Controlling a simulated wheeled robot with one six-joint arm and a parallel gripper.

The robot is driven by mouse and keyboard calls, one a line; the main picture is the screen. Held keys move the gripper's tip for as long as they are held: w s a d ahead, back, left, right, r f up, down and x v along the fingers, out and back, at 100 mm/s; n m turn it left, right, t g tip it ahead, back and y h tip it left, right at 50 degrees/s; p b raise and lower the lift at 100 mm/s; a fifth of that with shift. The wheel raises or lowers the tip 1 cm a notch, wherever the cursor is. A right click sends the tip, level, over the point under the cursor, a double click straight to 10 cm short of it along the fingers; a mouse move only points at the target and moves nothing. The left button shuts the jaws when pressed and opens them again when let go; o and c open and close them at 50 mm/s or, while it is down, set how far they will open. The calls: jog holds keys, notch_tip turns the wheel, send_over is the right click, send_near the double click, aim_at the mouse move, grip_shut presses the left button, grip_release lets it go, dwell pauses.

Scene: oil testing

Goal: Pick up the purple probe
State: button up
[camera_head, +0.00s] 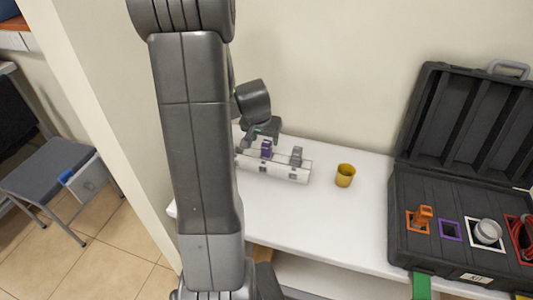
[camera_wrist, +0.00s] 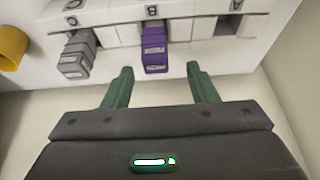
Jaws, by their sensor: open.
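The purple probe (camera_head: 266,149) stands in a slot of the white rack (camera_head: 290,173) on the white table. In the wrist view the purple probe (camera_wrist: 153,48) sits at the slot marked B, roughly centred between my fingertips and slightly beyond them. My gripper (camera_wrist: 160,69) is open, with one green finger to each side of the probe and visible gaps. It holds nothing. In the head view my gripper (camera_head: 262,132) is just behind the probe, partly hidden by my arm. I cannot tell the exact depth between fingertips and probe.
A grey probe (camera_head: 297,156) stands in the rack beside the purple one. A yellow cup (camera_head: 345,175) is right of the rack. An open black case (camera_head: 403,190) with an orange item (camera_head: 423,215) lies at the right. The wall is close behind. The table front is clear.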

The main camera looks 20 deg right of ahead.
aim_at(266, 143)
jog(key=x, duration=0.4)
jog(key=shift+s+d+f, duration=0.1)
jog(key=shift+s+f, duration=0.15)
jog(key=shift+s, duration=0.1)
jog(key=shift+w+d+f, duration=0.15)
jog(key=shift+w+f, duration=0.1)
jog(key=shift+f, duration=0.25)
jog(key=shift+c, duration=0.2)
jog(key=c, duration=1.1)
